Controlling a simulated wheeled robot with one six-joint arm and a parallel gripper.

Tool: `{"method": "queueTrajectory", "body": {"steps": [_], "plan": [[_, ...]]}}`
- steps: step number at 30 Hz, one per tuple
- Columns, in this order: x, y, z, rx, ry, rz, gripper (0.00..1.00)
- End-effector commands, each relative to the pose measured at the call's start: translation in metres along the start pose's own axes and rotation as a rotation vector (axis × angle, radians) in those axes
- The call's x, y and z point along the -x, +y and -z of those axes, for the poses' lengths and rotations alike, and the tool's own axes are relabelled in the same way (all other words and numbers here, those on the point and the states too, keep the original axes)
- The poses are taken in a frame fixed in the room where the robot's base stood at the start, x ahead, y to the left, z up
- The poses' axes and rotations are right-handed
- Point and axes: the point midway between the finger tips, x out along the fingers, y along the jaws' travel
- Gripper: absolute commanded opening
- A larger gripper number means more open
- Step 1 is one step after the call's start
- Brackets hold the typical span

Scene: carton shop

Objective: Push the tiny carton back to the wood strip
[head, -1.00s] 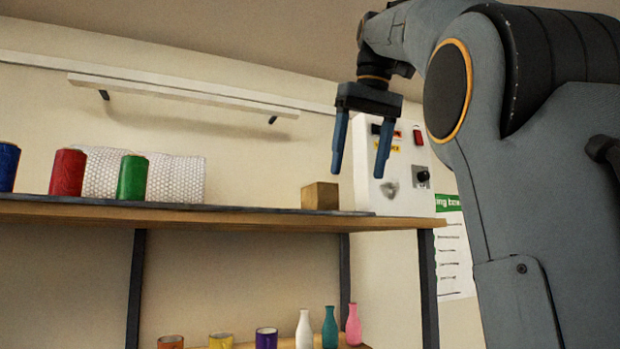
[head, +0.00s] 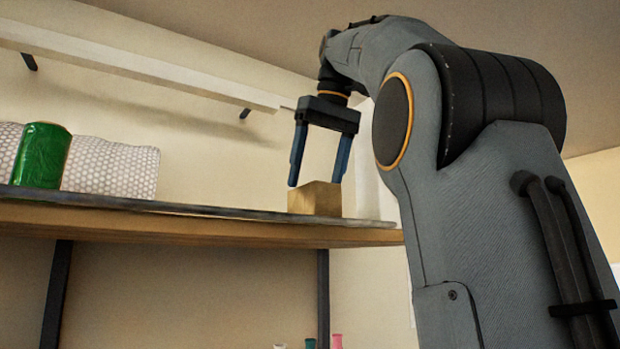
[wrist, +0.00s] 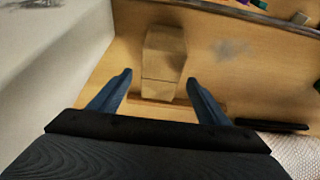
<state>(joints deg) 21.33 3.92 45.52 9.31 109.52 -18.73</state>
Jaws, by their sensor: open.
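The tiny carton (head: 320,199) is a plain tan box standing on the upper shelf near its right end. In the wrist view the carton (wrist: 164,50) lies ahead of and between the fingers. My gripper (head: 315,183) is open, pointing down, its blue fingertips at about the height of the carton's top. In the wrist view the open fingertips (wrist: 158,78) sit either side of the carton's near part, with gaps visible. A thin wood strip (wrist: 206,106) lies across the shelf at the carton's near end; whether they touch is unclear. The head view does not show the strip.
The shelf (head: 200,228) has a dark front edge. A white wall rail (head: 140,67) runs behind. A pale box surface (wrist: 45,65) borders the wrist view's left.

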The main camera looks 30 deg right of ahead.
Motion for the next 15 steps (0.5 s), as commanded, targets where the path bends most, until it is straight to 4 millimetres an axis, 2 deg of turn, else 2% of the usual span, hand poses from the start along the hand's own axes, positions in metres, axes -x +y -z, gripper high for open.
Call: {"method": "queueTrajectory", "body": {"steps": [10, 15], "plan": [[-0.001, 0.0, 0.0, -0.001, -0.001, 0.0, 0.7], [-0.014, 0.0, -0.001, -0.002, -0.002, 0.0, 0.7]]}}
